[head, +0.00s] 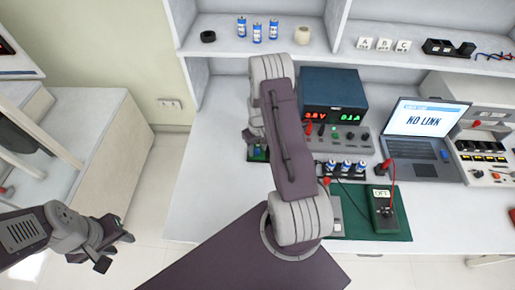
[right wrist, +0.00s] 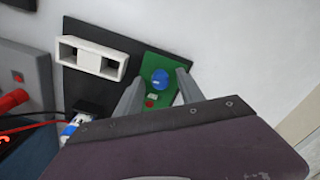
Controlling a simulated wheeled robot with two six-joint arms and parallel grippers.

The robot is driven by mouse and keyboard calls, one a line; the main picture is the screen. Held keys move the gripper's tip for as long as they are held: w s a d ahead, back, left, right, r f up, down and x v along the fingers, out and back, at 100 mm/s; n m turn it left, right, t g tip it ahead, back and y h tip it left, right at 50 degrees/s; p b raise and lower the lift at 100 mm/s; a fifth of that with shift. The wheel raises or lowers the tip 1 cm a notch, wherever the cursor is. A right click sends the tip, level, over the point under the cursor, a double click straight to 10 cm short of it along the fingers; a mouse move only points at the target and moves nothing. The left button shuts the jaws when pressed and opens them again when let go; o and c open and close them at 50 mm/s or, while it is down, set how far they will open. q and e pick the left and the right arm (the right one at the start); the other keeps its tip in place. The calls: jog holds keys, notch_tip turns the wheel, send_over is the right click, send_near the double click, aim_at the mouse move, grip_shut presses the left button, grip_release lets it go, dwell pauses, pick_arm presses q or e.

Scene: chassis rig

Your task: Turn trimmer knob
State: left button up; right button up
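The blue trimmer knob (right wrist: 160,80) sits on a small green board (right wrist: 152,68) in the right wrist view. My right gripper (right wrist: 162,86) is open, with one finger on each side of the knob in that view. I cannot tell whether either finger touches it. In the head view my right arm hides its gripper and most of the board area; a bit of green (head: 258,153) shows beside the arm. My left gripper (head: 115,247) is open and empty, over the floor left of the bench.
A white two-hole block (right wrist: 92,58) stands beside the board on a black plate. A power supply (head: 334,95) with red and green digits, a laptop (head: 420,135) reading "NO LINK" and a meter (head: 382,208) on a green mat stand on the bench. Cables run nearby.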

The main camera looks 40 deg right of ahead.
aim_at(258, 150)
notch_tip(258, 150, up, 9)
dwell(0.5)
dwell(0.3)
